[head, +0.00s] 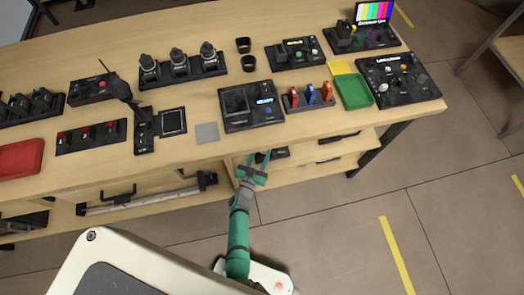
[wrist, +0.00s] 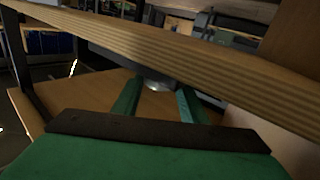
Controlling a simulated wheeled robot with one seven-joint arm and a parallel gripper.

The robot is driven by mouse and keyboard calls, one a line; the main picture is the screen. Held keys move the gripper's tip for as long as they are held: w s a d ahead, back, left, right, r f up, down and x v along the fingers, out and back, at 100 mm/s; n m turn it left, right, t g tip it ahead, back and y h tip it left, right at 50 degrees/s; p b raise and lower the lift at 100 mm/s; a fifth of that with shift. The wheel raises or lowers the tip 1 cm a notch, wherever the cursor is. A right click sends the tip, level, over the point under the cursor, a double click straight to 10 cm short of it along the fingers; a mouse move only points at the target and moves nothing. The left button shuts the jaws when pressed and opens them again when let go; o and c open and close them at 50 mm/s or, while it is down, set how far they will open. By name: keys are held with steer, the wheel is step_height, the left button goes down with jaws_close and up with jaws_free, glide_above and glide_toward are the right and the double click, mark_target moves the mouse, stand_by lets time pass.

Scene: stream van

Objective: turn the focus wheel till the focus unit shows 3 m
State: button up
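My gripper (head: 258,160) is at the front edge of the long wooden table, low and partly under the table top. In the wrist view its two green fingers (wrist: 157,92) stand apart. A silver round part (wrist: 157,85) shows between and beyond the fingertips; it may be the focus wheel, but I cannot tell for sure, nor whether the fingers touch it. In the head view a dark unit (head: 280,153) on the lower level beside the gripper is mostly hidden by the table top. I cannot make out a focus reading.
The table edge (wrist: 200,55) crosses above the fingers. On the table top (head: 190,97) are a black unit with a screen (head: 237,101), a rack of coloured pieces (head: 309,97), a green tray (head: 353,91) and a control panel (head: 398,80).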

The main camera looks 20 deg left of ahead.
steer(key=o, duration=0.4)
steer(key=s, duration=1)
steer(key=shift+s, duration=0.4)
